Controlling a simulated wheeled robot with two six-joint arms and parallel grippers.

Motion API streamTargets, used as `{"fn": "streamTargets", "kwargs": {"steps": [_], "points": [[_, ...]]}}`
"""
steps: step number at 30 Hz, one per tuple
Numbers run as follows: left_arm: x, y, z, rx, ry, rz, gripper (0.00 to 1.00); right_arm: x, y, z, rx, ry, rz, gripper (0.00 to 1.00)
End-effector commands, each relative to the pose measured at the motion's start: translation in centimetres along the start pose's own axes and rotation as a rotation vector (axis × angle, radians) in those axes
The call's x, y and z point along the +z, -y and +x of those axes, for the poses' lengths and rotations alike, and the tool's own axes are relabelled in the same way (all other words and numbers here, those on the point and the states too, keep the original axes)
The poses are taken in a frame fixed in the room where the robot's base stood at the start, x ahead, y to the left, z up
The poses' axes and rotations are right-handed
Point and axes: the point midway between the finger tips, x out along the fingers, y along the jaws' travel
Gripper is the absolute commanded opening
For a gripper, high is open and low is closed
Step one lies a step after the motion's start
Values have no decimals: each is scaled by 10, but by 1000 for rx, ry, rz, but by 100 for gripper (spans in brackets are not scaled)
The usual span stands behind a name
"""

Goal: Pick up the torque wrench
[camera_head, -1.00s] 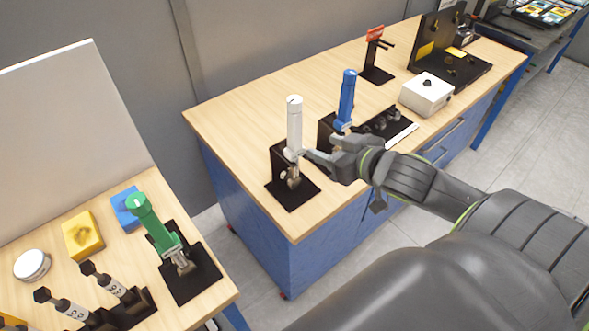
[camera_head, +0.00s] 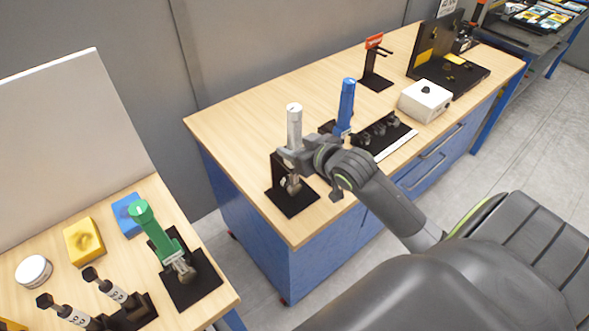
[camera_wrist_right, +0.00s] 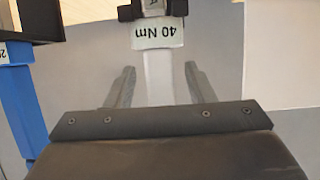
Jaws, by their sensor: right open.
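A white-handled torque wrench (camera_head: 294,125) stands upright in a black stand (camera_head: 291,203) on the right-hand bench. In the right wrist view its white shaft (camera_wrist_right: 159,77) carries an upside-down "40 Nm" label. A blue-handled wrench (camera_head: 346,105) stands behind it to the right, and shows at the left of the wrist view (camera_wrist_right: 22,100). A green-handled one (camera_head: 158,230) stands on the left bench. My right gripper (camera_head: 290,158) is at the white wrench and hides part of it. In the wrist view its open fingers (camera_wrist_right: 160,70) lie on either side of the white shaft. My left gripper is not in view.
On the right-hand bench (camera_head: 235,110) are a white box (camera_head: 425,100), a small stand with a red top (camera_head: 375,62) and a black fixture (camera_head: 450,65). The left bench holds yellow (camera_head: 84,242) and blue (camera_head: 128,214) blocks. A gap separates the benches.

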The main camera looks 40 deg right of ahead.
Motion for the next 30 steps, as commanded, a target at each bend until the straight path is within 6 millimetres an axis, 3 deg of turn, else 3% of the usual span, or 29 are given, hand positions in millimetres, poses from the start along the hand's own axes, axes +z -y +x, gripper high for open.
{"fn": "streamTargets", "kwargs": {"steps": [6, 15, 26, 30], "points": [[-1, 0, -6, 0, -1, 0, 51, 0, 0, 21, 1, 0, 0, 49], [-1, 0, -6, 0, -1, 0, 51, 1, 0, 23, 1, 0, -1, 48], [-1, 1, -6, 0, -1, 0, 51, 0, 0, 23, 1, 0, -1, 1], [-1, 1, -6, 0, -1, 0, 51, 0, 0, 23, 1, 0, -1, 0]]}}
